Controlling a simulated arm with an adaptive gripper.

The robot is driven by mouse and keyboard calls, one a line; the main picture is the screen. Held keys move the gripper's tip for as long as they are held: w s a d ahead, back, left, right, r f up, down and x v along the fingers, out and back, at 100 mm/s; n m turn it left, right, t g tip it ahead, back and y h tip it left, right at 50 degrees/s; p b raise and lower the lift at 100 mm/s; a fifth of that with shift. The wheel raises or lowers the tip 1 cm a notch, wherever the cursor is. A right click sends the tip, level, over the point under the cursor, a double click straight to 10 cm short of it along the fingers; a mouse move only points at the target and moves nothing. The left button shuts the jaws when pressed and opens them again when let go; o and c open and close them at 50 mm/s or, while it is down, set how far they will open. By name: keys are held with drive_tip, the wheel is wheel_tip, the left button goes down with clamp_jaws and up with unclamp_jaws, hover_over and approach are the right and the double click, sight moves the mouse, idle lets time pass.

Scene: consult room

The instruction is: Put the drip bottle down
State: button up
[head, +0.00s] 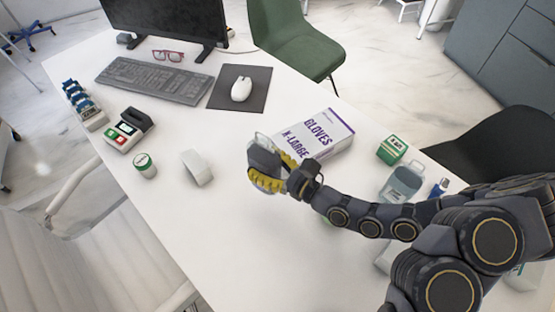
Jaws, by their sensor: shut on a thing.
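My gripper (265,172), dark with yellow finger pads, is shut on the drip bottle (261,139). Only a small pale, clear end of the bottle shows above the fingers; the rest is hidden by the gripper. The gripper is over the middle of the white table (225,235), just left of the glove box. I cannot tell whether the bottle touches the table.
The glove box (326,133) lies close by on the right. A green box (391,150) and a grey-blue container (402,182) are right. The front table is clear.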

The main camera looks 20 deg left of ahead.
drive_tip(key=w+d+r+m+t+h, duration=0.25)
drive_tip(key=w+t, duration=0.25)
drive_tip(key=w, duration=0.5)
drive_tip(key=w+d+r+m+t+h, duration=0.2)
drive_tip(key=w+m+t, duration=0.2)
drive_tip(key=w, duration=0.7)
drive_tip(key=shift+s+f, duration=0.15)
drive_tip(key=shift+f, duration=3.6)
drive_tip(key=shift+f, duration=0.15)
drive_tip(key=o, duration=1.1)
drive_tip(key=shift+c, duration=0.2)
